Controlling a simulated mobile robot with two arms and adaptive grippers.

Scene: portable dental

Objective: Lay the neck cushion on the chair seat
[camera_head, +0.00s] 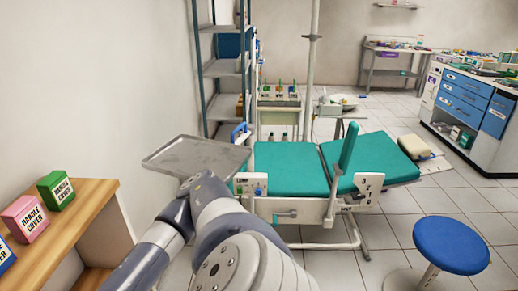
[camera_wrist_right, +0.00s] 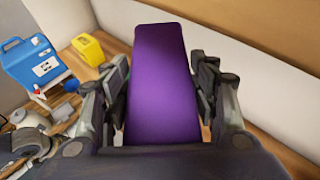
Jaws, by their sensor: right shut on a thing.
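The dental chair has a teal padded seat (camera_head: 288,165) in the middle of the head view, and its top is bare. A second teal section (camera_head: 375,155) joins it on the right, with an upright teal pad between. In the right wrist view my right gripper (camera_wrist_right: 163,95) is shut on a long purple thing, apparently the neck cushion (camera_wrist_right: 163,70). It stretches away from between the fingers. The right gripper and the cushion do not show in the head view, where an arm of mine fills the lower middle. My left gripper is not in view.
A metal tray (camera_head: 178,160) sits left of the chair. A wooden shelf (camera_head: 92,200) with pink and green boxes stands at the left. A blue stool (camera_head: 450,244) is at the lower right. In the wrist view, blue (camera_wrist_right: 34,62) and yellow (camera_wrist_right: 88,50) containers are at left.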

